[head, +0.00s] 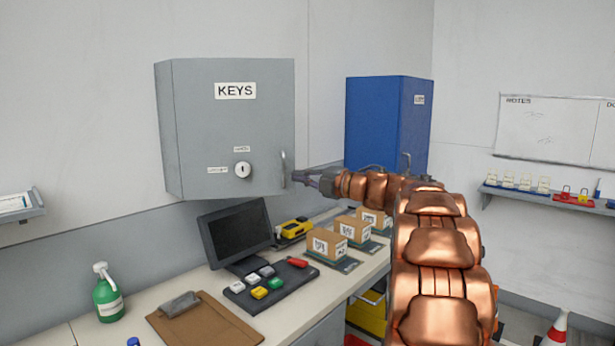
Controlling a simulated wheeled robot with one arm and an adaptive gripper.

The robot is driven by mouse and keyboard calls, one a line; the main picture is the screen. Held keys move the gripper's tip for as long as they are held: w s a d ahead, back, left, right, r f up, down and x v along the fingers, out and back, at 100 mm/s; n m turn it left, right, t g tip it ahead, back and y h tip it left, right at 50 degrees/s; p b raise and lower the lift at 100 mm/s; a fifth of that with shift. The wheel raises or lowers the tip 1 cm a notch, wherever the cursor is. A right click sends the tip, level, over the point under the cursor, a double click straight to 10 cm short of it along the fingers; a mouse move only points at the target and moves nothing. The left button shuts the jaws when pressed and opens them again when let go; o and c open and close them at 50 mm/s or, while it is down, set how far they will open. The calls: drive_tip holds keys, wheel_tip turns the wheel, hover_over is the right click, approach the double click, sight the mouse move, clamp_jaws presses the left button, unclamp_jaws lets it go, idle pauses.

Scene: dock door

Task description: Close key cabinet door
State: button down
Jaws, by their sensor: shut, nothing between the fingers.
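The grey key cabinet (168,130) hangs on the wall, left of centre in the head view. Its door (215,130) has a KEYS label, a round lock and a handle (284,170) at its right edge. I see no gap along the door's edges, but I cannot tell from this angle if it is fully flush. My gripper (299,178) is shut and empty. It is just right of the handle, pointing left; I cannot tell if it touches the handle or the door edge.
A blue cabinet (375,120) stands right of the key cabinet, behind my arm. Below are a counter with a monitor (237,232), a button panel (270,284), small boxes (326,244), a clipboard (205,322) and a green bottle (108,297). A shelf (545,196) is at the right.

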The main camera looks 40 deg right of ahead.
drive_tip(key=shift+w+d, duration=0.25)
drive_tip(key=shift+w, duration=0.4)
drive_tip(key=shift+w+r+p, duration=0.1)
drive_tip(key=shift+p, duration=0.2)
